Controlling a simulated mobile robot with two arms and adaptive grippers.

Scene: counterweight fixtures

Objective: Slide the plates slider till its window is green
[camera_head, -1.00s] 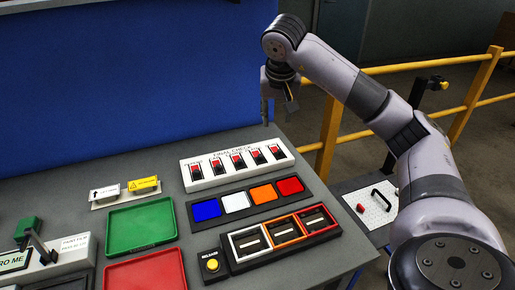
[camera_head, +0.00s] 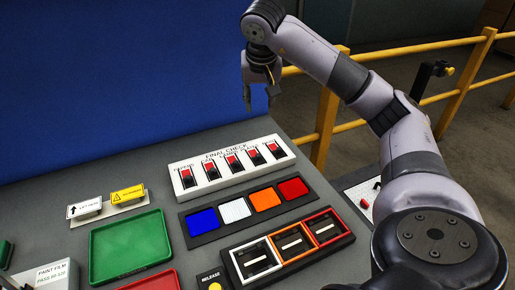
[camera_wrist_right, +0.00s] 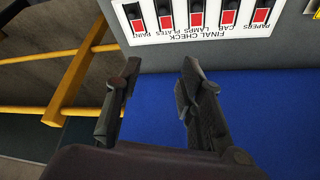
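The white FINAL CHECK panel (camera_head: 203,192) holds a row of black sliders with red windows. The plates slider (camera_head: 254,156) is the fourth from the left, and its window is red. In the right wrist view the panel is upside down at the top, with the plates slider (camera_wrist_right: 165,18) second from the left. My right gripper (camera_head: 259,98) is open and empty, above and behind the panel and apart from it. Its two spread fingers (camera_wrist_right: 160,68) show in the right wrist view, with the panel beyond their tips. My left gripper is not in view.
In front of the panel are a tray of blue, white, orange and red tiles (camera_head: 235,211) and a rack with framed slots (camera_head: 231,269). A green tray (camera_head: 131,243) lies left. A blue wall (camera_head: 110,80) stands behind the table. Yellow railings (camera_head: 325,125) are at right.

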